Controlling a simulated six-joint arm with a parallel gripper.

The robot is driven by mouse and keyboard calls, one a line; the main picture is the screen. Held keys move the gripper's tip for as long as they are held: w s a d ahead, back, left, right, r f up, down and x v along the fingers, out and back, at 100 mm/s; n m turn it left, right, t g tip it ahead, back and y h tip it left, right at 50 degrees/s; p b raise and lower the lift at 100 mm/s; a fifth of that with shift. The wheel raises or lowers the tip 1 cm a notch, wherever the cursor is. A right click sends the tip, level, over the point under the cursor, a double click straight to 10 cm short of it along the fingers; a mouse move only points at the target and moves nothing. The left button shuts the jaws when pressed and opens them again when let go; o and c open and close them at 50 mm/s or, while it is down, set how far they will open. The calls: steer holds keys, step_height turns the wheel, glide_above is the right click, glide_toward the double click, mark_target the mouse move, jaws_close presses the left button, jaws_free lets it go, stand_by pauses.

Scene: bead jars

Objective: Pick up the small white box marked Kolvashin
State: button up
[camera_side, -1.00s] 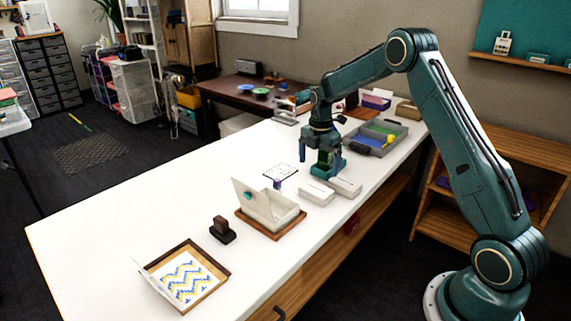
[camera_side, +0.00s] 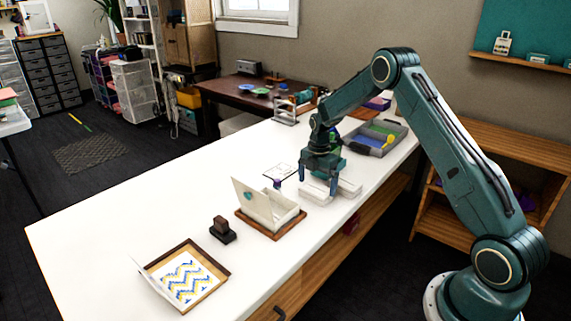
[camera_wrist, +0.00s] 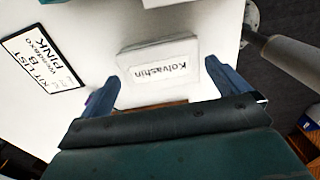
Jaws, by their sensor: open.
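The small white box marked Kolvashin (camera_wrist: 160,71) lies on the white table in the wrist view, its label upside down. My gripper (camera_wrist: 162,78) is open, with one dark blue finger at each side of the box; I cannot tell whether they touch it. In the side view my gripper (camera_side: 318,187) points down over the nearer of two white boxes (camera_side: 314,192), partly covering it. The other white box (camera_side: 349,188) lies just to its right.
A kit list card (camera_wrist: 42,60) lies left of the box. The open white case (camera_side: 268,206) on a brown base stands nearer the camera, with a dark stamp (camera_side: 222,230) beside it. A grey tray (camera_side: 383,130) with coloured contents is behind my gripper.

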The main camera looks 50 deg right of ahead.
mark_target(316, 189)
steer(key=shift+f, duration=0.85)
steer(key=c, duration=0.7)
steer(key=shift+c, duration=0.2)
steer(key=shift+r, duration=0.2)
step_height(316, 189, up, 20)
steer(key=shift+f, duration=0.15)
